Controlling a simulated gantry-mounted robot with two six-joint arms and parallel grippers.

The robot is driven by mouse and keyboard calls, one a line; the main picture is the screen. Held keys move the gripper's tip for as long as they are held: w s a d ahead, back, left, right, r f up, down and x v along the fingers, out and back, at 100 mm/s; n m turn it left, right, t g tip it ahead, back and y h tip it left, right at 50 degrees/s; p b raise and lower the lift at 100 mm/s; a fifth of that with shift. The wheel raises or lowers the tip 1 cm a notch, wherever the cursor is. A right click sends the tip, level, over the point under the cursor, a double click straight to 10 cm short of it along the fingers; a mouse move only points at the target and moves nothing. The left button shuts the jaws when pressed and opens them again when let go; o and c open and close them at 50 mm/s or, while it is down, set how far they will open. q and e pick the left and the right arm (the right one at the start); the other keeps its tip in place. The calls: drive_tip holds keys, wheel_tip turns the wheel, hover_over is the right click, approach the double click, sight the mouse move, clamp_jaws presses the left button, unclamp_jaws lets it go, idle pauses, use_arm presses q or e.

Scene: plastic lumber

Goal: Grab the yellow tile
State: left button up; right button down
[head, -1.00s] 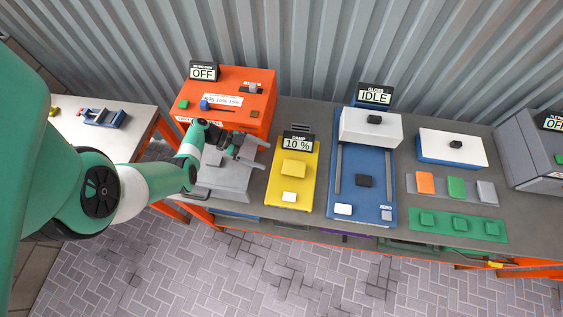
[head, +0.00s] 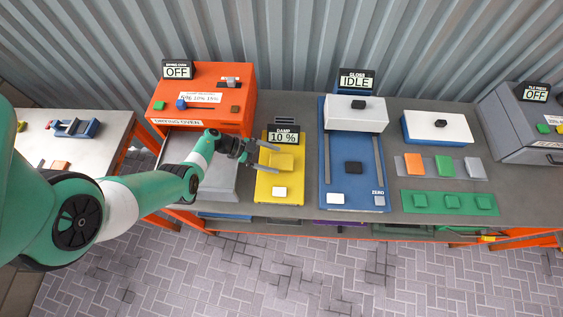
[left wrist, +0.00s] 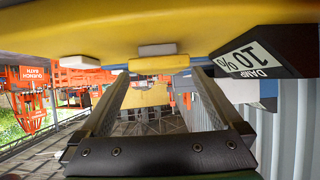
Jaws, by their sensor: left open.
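The yellow tile (head: 285,162) lies flat on the yellow damp meter (head: 264,190), whose display reads 10 %. My left gripper (head: 277,160) reaches in from the left, open, with one finger toward the far side of the tile and one toward the near side. In the left wrist view, which is upside down, the tile (left wrist: 160,63) shows ahead, between the tips of the open left gripper (left wrist: 160,73). I cannot tell whether the fingers touch it. My right gripper is not in view.
A white button (head: 280,192) sits in front of the tile. The orange oven (head: 207,92) stands back left, with a grey plate before it. The blue gloss device (head: 352,188) is close on the right. Orange, green and grey tiles lie farther right.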

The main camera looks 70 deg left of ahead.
use_arm(q)
drive_tip(key=shift+w+d+f, duration=0.2)
drive_tip(key=shift+w+f, duration=0.1)
drive_tip(key=shift+w, duration=0.25)
drive_tip(key=shift+c, duration=0.3)
drive_tip(key=c, duration=1.2)
drive_tip(key=shift+r, duration=0.1)
